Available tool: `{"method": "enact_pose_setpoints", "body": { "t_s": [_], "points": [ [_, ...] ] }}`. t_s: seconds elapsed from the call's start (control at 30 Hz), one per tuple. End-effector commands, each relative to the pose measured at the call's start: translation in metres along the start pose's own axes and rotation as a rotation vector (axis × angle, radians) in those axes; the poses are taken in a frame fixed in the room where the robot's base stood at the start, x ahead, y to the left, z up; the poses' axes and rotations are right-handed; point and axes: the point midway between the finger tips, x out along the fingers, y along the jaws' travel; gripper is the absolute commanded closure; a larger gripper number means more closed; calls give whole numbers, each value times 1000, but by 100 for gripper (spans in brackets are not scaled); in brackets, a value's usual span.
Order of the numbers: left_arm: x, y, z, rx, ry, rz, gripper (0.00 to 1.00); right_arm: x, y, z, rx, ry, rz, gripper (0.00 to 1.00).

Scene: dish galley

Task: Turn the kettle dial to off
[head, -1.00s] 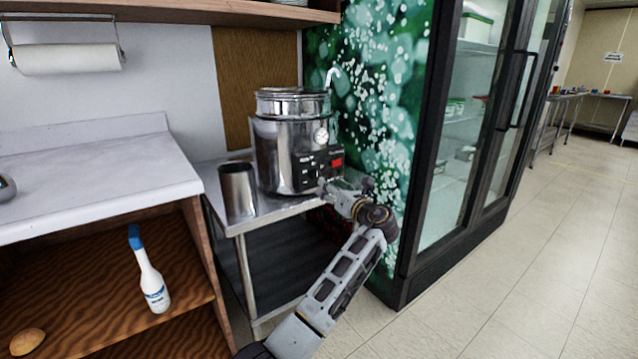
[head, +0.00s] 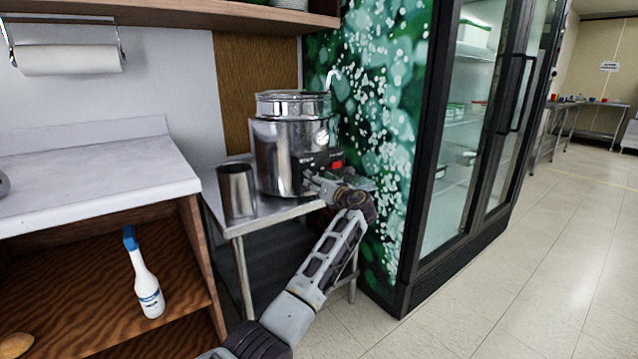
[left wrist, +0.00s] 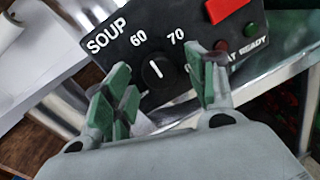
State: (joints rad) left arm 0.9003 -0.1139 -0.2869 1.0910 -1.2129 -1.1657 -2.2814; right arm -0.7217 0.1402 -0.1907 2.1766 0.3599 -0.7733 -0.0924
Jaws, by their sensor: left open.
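The kettle (head: 280,155) is a shiny steel soup warmer on a small steel table. Its black control panel (head: 318,160) faces my left gripper (head: 312,181), which is close in front of it. In the left wrist view, the black dial (left wrist: 157,73) has a white pointer line and sits below the printed 60 and 70. My left gripper (left wrist: 163,88) is open, with green-padded fingers on either side of the dial. I cannot tell whether they touch it. The off mark is not visible. My right gripper is not in view.
A steel cup (head: 237,190) stands left of the kettle on the steel table (head: 258,218). A green patterned panel (head: 375,120) and a glass-door fridge (head: 465,150) stand to the right. A red switch (left wrist: 224,8) is above the dial's right side. The floor at right is clear.

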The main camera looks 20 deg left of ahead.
Motion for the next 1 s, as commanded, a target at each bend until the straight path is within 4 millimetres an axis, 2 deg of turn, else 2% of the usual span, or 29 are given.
{"method": "enact_pose_setpoints", "body": {
  "t_s": [0.3,0.67,1.0],
  "points": [
    [1,0,0,0,0,0,44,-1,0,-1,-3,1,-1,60],
    [1,0,0,0,-1,0,90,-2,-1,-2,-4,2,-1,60],
    [1,0,1,-19,-3,0,90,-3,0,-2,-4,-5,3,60]
  ]
}}
